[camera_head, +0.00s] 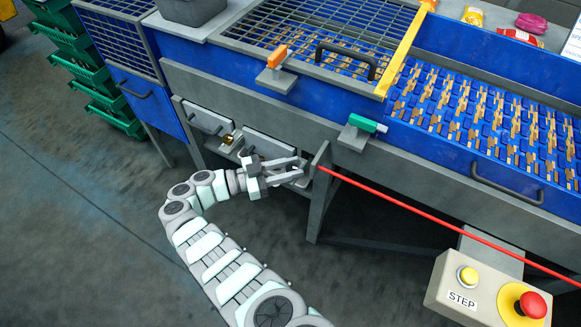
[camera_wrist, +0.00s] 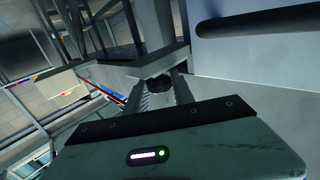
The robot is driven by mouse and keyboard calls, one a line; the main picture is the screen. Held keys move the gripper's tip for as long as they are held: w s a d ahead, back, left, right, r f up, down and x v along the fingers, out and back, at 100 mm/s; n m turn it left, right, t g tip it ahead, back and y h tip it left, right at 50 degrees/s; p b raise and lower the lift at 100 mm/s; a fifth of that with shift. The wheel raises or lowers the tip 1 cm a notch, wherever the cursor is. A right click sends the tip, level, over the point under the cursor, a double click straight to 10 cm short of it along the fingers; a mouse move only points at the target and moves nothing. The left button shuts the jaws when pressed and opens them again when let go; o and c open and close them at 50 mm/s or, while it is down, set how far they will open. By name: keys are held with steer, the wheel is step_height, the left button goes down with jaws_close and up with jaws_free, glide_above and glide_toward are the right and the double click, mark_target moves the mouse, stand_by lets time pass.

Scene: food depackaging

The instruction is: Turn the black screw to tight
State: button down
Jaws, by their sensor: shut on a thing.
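The black screw (camera_wrist: 159,86) shows in the wrist view as a small dark round head under a grey metal ledge. My gripper (camera_wrist: 161,90) has one finger on each side of it and is shut on it. In the head view, my gripper (camera_head: 298,168) reaches from the left to the lower front of the blue machine, beside a grey upright plate. The screw is hidden by the fingers there. How tight the screw sits cannot be told.
Grey drawer fronts with handles (camera_head: 207,117) lie just behind my gripper. A brass-coloured knob (camera_head: 228,139) sits to its left. A red rod (camera_head: 430,218) runs right from the grey plate (camera_head: 319,168). A STEP button box (camera_head: 487,292) stands at the lower right.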

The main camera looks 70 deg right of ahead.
mark_target(291, 167)
steer(key=c, duration=1.1)
jaws_free()
steer(key=shift+s, duration=0.1)
step_height(291, 167, up, 20)
steer(key=p, duration=1.3)
steer(key=shift+p, duration=0.35)
